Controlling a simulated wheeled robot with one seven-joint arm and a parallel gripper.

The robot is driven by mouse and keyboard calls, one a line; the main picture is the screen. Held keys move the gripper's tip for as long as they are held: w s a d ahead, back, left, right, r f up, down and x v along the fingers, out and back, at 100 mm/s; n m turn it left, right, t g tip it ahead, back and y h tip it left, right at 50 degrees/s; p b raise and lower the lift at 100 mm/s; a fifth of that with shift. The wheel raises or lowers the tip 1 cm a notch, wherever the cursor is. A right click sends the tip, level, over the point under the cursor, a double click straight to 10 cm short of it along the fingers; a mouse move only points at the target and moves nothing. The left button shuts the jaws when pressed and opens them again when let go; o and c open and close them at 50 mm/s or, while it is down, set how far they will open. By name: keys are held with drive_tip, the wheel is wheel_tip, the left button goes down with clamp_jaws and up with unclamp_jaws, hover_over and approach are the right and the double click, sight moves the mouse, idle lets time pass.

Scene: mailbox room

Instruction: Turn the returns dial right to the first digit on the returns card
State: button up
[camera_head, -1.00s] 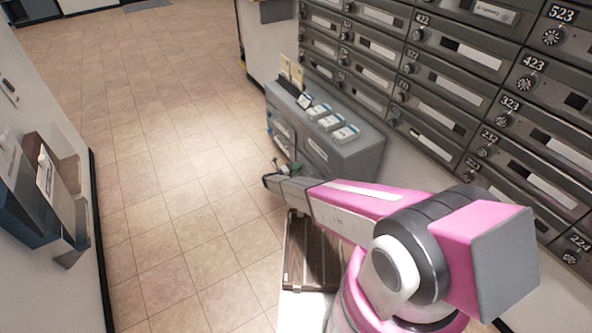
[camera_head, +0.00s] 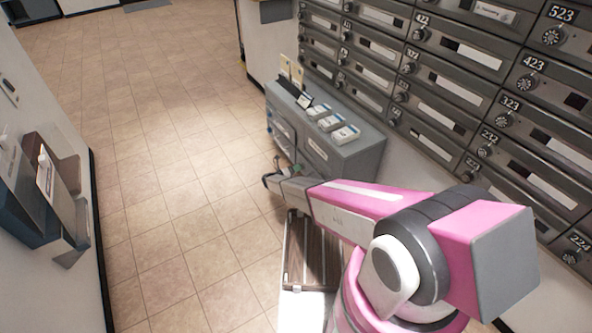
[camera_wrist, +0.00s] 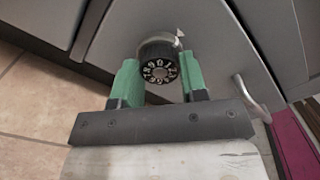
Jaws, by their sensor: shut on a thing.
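The returns dial (camera_wrist: 158,62) is a round black dial with white digits on a grey cabinet door, seen in the wrist view. My gripper (camera_wrist: 160,80) has green fingers, one on each side of the dial, and is shut on it. The digits face the wrist camera but are too small to read surely. In the head view my gripper (camera_head: 285,172) is at the front of the low grey cabinet (camera_head: 355,152), and the dial is hidden there. I cannot make out which card is the returns card.
A metal handle (camera_wrist: 250,95) sticks out right of the dial. White boxes (camera_head: 330,122) and upright cards stand on the cabinet top. Grey mailboxes (camera_head: 440,85) line the right wall. A wall shelf (camera_head: 40,190) is at the left. The tiled floor (camera_head: 160,150) between is clear.

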drive_tip(key=o, duration=0.9)
drive_tip(key=v, duration=1)
drive_tip(key=shift+s+a, duration=0.3)
